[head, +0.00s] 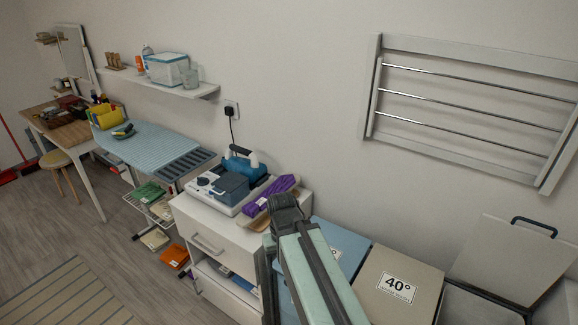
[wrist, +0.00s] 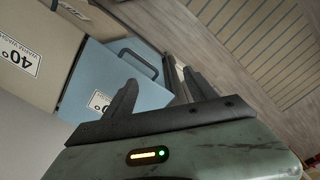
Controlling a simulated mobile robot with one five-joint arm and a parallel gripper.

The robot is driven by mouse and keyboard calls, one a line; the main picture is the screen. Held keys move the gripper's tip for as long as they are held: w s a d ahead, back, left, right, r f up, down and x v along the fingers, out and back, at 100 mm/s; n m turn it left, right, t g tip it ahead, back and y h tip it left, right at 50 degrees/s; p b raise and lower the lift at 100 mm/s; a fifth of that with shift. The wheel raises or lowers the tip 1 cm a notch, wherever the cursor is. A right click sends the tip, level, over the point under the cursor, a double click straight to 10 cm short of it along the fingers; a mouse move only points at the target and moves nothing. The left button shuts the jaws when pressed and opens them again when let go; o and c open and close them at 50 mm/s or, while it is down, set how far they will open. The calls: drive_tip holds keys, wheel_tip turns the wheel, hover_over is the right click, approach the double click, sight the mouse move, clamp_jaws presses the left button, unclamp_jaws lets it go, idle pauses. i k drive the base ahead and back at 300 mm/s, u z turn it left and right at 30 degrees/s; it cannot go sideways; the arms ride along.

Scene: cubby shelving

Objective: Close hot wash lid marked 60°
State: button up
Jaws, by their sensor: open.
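A pale lid (head: 505,262) with a dark handle (head: 535,226) is raised at the far right in the head view; I see no marking on it. A beige lid (head: 375,290) marked 40° lies shut left of it. A blue lid (head: 340,244) lies shut further left, partly hidden by my arm. The blue lid (wrist: 110,75) with its handle (wrist: 138,60) also shows in the wrist view, its label partly hidden. No 60° mark is readable. My gripper (head: 286,203) is open and empty; its fingers (wrist: 158,80) appear in front of the blue lid in the wrist view.
A white drawer unit (head: 215,228) carrying an iron station (head: 228,188) and a purple folded cloth (head: 272,195) stands left of the bins. A drying rack (head: 470,100) hangs on the wall above. The floor (head: 120,255) at left is mostly clear around a striped rug (head: 70,298).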

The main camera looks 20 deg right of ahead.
sight(511, 261)
drive_tip(key=z, duration=2.2)
drive_tip(key=k, duration=0.75)
drive_tip(key=u, duration=0.45)
